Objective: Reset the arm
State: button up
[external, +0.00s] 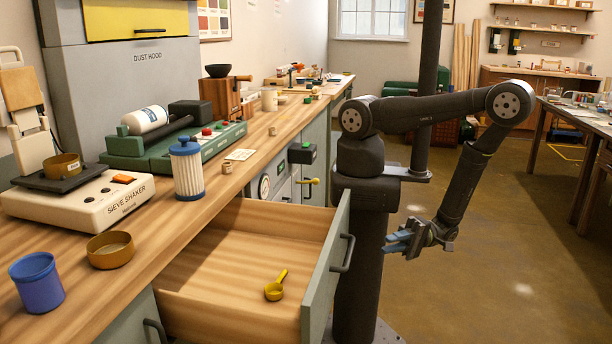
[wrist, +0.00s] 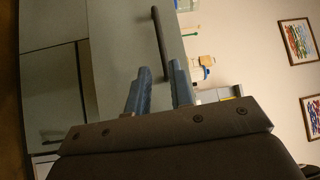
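My gripper (external: 400,242) is at the right of the external view, out past the front of the open drawer and clear of it. In the wrist view its two blue fingers (wrist: 160,88) stand a little apart with nothing between them. The wrist view faces the grey-green drawer front and its dark handle (wrist: 160,45). My arm is bent, with the elbow raised and the forearm hanging down over the floor.
The open drawer (external: 262,221) holds a yellow scoop (external: 275,288). A blue cup (external: 37,282), a brass sieve (external: 110,249), a sieve shaker (external: 75,205) and a blue-and-white filter (external: 187,168) stand on the wooden counter. Open floor lies to my arm's right.

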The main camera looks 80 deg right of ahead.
aim_at(350, 252)
jog(key=x, duration=1.1)
jog(key=shift+w, duration=0.15)
jog(key=shift+a, duration=0.1)
jog(key=v, duration=1.5)
jog(key=x, duration=1.7)
jog(key=shift+w+a+r, duration=0.1)
jog(key=shift+w+a, duration=0.15)
jog(key=shift+a, duration=0.05)
jog(key=s+a+v, duration=0.2)
jog(key=v, duration=1)
jog(key=shift+s, duration=0.25)
jog(key=shift+d+r, duration=0.15)
